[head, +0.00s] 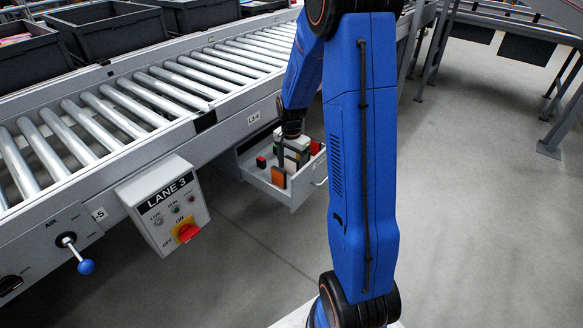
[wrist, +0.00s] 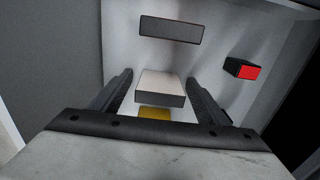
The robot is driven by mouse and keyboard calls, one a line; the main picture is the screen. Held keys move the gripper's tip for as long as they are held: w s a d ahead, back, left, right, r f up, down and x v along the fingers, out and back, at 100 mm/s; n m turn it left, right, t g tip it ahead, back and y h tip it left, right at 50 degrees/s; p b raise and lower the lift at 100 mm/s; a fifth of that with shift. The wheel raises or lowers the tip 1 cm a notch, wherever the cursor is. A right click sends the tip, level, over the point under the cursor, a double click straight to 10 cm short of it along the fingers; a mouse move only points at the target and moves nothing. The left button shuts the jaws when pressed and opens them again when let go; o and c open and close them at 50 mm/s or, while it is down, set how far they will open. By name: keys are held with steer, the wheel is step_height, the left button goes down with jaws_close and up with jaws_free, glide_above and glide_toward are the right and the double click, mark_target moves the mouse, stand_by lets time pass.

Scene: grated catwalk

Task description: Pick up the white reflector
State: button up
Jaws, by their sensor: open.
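The white reflector (wrist: 161,83), a small block with a pale top and a grey side, is in the wrist view. It lies between the two fingers of my open gripper (wrist: 160,88), with a visible gap on each side. In the head view my gripper (head: 290,160) reaches down into an open drawer (head: 296,194) under the conveyor. There I cannot tell the white reflector apart from my gripper and the other blocks.
A yellow block (wrist: 155,113) shows just nearer than the reflector, partly hidden. A dark grey block (wrist: 170,29) lies beyond it, and a black block with a red face (wrist: 243,70) lies right. The roller conveyor (head: 150,95) is alongside.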

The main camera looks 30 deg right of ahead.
steer(key=shift+f, duration=0.3)
steer(key=shift+c, duration=0.6)
steer(key=c, duration=1)
